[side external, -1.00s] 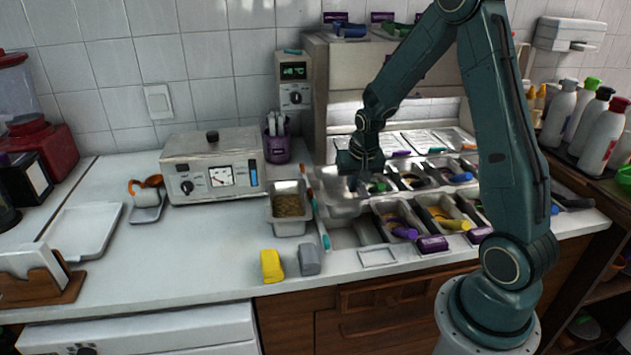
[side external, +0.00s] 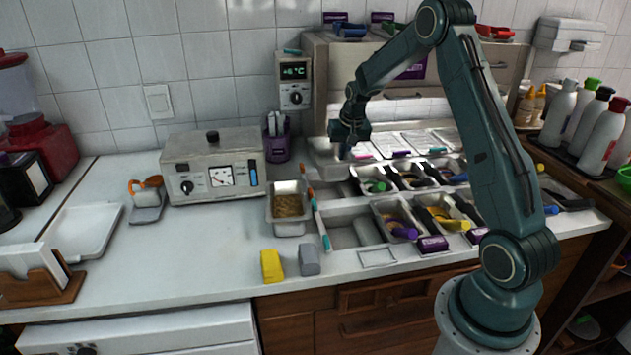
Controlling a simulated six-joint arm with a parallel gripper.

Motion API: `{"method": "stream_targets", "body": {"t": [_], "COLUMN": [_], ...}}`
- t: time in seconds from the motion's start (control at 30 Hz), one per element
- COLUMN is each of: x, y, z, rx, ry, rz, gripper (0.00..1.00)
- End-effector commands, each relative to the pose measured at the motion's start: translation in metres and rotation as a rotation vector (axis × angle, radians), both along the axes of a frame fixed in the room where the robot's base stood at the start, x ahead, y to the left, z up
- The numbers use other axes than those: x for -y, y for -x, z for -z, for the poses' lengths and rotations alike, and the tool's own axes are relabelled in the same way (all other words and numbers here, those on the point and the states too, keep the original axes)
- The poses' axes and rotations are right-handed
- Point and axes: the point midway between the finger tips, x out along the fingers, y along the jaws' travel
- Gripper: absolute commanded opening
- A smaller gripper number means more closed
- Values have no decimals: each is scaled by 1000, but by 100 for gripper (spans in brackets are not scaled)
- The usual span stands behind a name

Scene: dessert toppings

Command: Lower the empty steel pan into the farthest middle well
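The empty steel pan (side external: 325,151) is at the far left end of the topping station, partly behind my gripper. My gripper (side external: 346,154) points down at the pan's right side and appears shut on its rim; the fingertips are small and partly hidden. The steel station has a middle row of wells with filled pans, including one with a green-handled scoop (side external: 377,186). Left of that pan, part of the middle row shows bare steel (side external: 338,189). I cannot tell how high the pan is above the station.
Front-row pans hold a purple scoop (side external: 404,232) and a yellow scoop (side external: 452,223). A filled pan (side external: 291,203) stands on the counter at the left, beside a teal-and-orange tool (side external: 318,216). The left counter has free room.

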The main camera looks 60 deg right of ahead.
Motion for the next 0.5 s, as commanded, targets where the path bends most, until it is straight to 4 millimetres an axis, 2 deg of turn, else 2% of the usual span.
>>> {"method": "stream_targets", "body": {"t": [0.27, 0.5], "x": [0, 0], "y": [0, 0], "z": [3, 14], "rx": [0, -1], "ry": [0, -1], "rz": [0, 1], "gripper": [0, 0]}}
